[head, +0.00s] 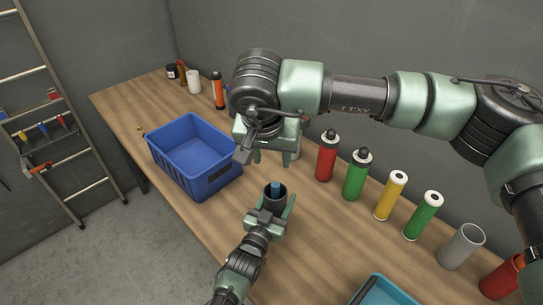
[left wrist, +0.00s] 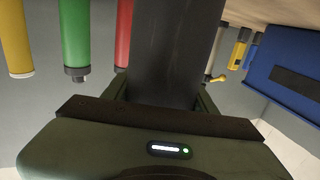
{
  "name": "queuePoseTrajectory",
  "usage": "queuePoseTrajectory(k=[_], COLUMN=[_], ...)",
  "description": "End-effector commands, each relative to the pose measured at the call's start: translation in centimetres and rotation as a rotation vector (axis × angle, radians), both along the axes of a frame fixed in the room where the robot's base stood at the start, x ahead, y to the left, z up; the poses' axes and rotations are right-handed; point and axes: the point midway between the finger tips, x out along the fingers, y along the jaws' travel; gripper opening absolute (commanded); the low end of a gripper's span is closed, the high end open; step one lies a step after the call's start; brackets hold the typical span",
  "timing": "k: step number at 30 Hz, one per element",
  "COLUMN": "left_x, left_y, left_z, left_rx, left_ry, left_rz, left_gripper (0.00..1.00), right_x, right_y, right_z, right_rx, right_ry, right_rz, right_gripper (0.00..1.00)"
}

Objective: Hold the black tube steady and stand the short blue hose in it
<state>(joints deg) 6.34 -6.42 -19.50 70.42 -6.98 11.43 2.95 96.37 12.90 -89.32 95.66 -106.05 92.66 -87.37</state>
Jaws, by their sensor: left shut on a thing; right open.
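The black tube (head: 267,196) stands upright over the bench, and my left gripper (head: 268,212) is shut around it. In the left wrist view the dark tube (left wrist: 176,50) fills the middle, between the fingers. The short blue hose (head: 276,188) is inside the tube's mouth; only its upper end shows and the rest is hidden by the tube wall. My right gripper (head: 272,160) is open and empty, above and apart from the hose and tube.
A blue crate (head: 212,178) stands to the left. Several red, green and yellow canisters and a grey open tube (head: 463,243) line the wall side at right. A teal tray (head: 384,290) is at the front. Bare wood lies between the crate and front edge.

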Motion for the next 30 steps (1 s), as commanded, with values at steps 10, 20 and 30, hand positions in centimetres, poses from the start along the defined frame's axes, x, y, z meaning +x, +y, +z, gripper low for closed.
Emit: queuePoseTrajectory(k=[10,20,30], left_x=[0.0,0.0,-1.3], left_y=[0.0,0.0,0.6], left_z=[0.0,0.0,-0.2], left_rx=[0.000,0.000,0.001], left_ry=[0.001,0.001,0.003], left_rz=[0.000,0.000,0.001], left_gripper=[0.09,0.82,0.82], right_x=[0.0,0.0,0.0], right_y=[0.0,0.0,0.0], right_z=[0.0,0.0,0.0], right_rx=[0.000,0.000,0.000], right_ry=[0.000,0.000,0.000], right_rz=[0.000,0.000,0.000], right_gripper=[0.47,0.47,0.47])
